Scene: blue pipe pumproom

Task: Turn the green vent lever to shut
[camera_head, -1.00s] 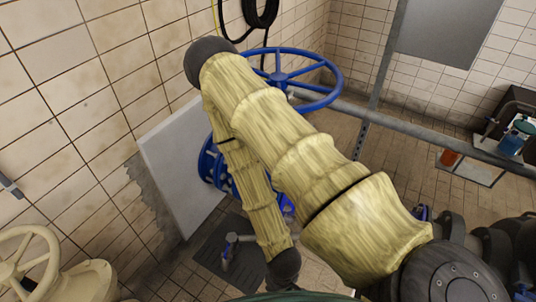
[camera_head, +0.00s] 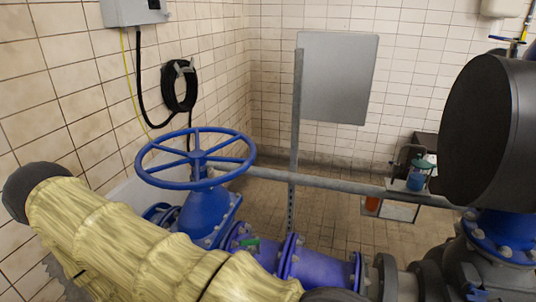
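A small green piece (camera_head: 250,242), which looks like the vent lever, shows on top of the blue pipe (camera_head: 310,265) just right of the blue valve body (camera_head: 207,215). It is too small to tell which way it is turned. My yellow-sleeved arm crosses the lower left of the picture, nearer to me than the pipe, and hides part of it. My gripper is out of the picture, so I cannot see where it is relative to the green piece.
A large blue handwheel (camera_head: 197,160) stands above the valve. A grey rail (camera_head: 300,179) runs behind the pipe, with an upright post (camera_head: 294,150) and grey panel (camera_head: 338,78). A big black round body (camera_head: 490,130) fills the right. Black hose (camera_head: 180,88) hangs on the left wall.

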